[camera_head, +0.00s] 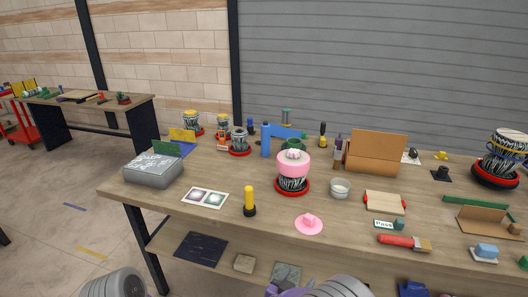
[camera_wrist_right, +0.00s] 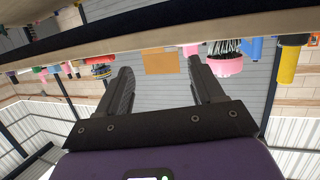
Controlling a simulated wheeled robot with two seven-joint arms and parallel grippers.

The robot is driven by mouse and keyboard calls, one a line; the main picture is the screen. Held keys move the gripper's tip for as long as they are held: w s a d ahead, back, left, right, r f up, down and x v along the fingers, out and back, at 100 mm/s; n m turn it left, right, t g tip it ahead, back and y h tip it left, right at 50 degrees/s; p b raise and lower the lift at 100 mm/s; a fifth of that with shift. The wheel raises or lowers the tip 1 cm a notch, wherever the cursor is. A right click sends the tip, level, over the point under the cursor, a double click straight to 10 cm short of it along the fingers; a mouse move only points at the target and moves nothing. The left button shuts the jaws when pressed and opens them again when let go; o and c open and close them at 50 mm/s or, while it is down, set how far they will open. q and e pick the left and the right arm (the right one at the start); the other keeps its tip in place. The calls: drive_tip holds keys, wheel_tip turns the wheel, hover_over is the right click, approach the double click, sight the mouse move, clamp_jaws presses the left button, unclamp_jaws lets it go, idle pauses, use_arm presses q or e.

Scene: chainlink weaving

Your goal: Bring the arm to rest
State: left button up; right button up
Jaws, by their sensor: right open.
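My right gripper (camera_wrist_right: 162,75) shows in the right wrist view with its two dark fingers spread wide apart. Nothing is between the fingers. Its wrist view is upside down, with the bench edge across the top. In the head view, part of my right arm (camera_head: 342,288) shows at the bottom edge, in front of the workbench (camera_head: 225,205) and low; the fingers cannot be made out there. Part of my left arm (camera_head: 115,284) shows at the lower left, and its gripper is not in view.
On the bench, a pink-topped drum (camera_head: 293,163) stands on a red ring near a yellow cylinder (camera_head: 249,200), a pink disc (camera_head: 308,223) and a red-handled brush (camera_head: 403,242). A brown box (camera_head: 375,152) stands behind. A lower shelf (camera_head: 220,256) holds flat items. Floor at left is clear.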

drive_tip(key=s+d+f+n+g+y, duration=0.1)
drive_tip(key=s+f+g+y, duration=0.25)
drive_tip(key=f, duration=0.65)
drive_tip(key=s+d+f+n+g+y, duration=0.2)
drive_tip(key=f+y, duration=0.2)
drive_tip(key=f, duration=0.7)
drive_tip(key=s+a+f+g+y, duration=0.1)
drive_tip(key=s+f+g+y, duration=0.1)
drive_tip(key=s, duration=0.5)
drive_tip(key=s+a+f+g+y, duration=0.1)
drive_tip(key=s+f+g+y, duration=0.2)
drive_tip(key=s, duration=0.5)
drive_tip(key=shift+s+a+f+n+g, duration=0.25)
drive_tip(key=shift+f+n+g, duration=0.15)
drive_tip(key=shift+f+g, duration=0.4)
